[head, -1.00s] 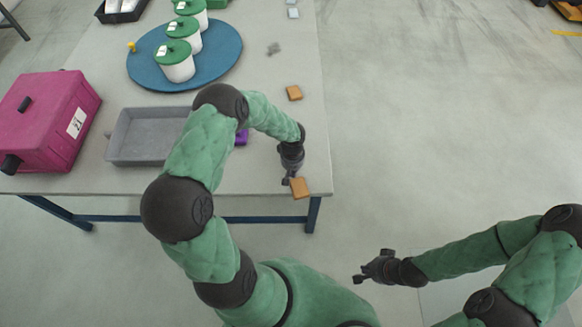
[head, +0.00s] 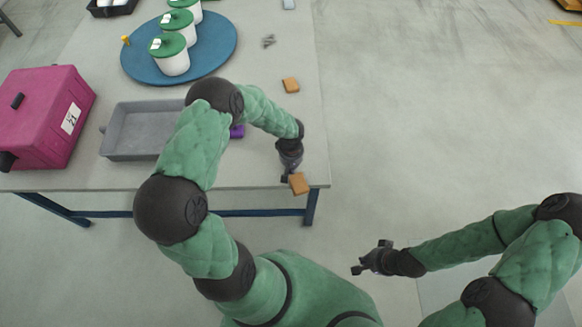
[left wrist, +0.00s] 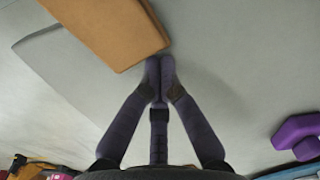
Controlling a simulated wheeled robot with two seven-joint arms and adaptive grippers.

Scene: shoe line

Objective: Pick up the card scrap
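An orange-brown piece (head: 299,183), seemingly the card scrap, is at the table's near right corner, its lower part overlapping the table edge in the head view. In the left wrist view the brown piece (left wrist: 110,25) fills the upper left, with one corner at my left fingertips. My left gripper (left wrist: 160,72) has its fingers close together and appears shut on that corner; the exact contact is partly hidden. A second, similar brown piece (head: 291,85) lies farther back near the right edge. My right gripper (head: 357,263) is over the floor, off the table, too small to read its opening.
A grey tray (head: 113,145) and a pink box (head: 40,115) stand at the left. A blue round mat (head: 215,58) carries white pots with green lids. A purple object (left wrist: 297,130) lies beside my left gripper. Small grey bits (head: 268,41) lie farther back.

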